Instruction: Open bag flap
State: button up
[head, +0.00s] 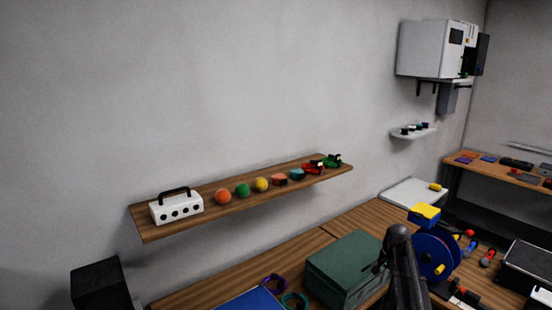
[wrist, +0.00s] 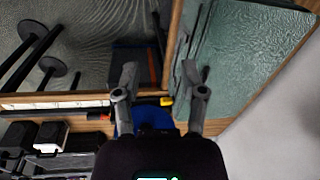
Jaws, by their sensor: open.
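A dark green, box-shaped bag (head: 338,262) sits on the wooden table in the head view, its broad top face lying flat and shut. In the wrist view a green textured surface (wrist: 245,55), which looks like the bag, fills the upper right. My gripper (wrist: 160,85) is open with nothing between its fingers. Its right fingertip overlaps the green surface's lower left edge in the picture; I cannot tell whether they touch. In the head view my dark arm and gripper (head: 380,265) stand at the bag's right side and hide part of it.
Purple (head: 273,283) and teal (head: 295,300) cable coils lie left of the bag, by a blue flat thing (head: 248,300). A blue reel (head: 435,255) with a yellow block (head: 424,212) stands close on the right. A wall shelf (head: 240,200) with several small things hangs behind.

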jog(key=s+a+f+n+b, duration=0.4)
jog(key=s+a, duration=0.6)
jog(key=s, duration=0.1)
jog(key=s+a+f+n+g+h+b, duration=0.1)
jog(key=s+a+f+n+b, duration=0.3)
jog(key=s+a, duration=0.5)
jog(key=shift+s+a+f+n, duration=0.4)
jog(key=shift+s+n, duration=0.1)
jog(key=shift+s, duration=0.5)
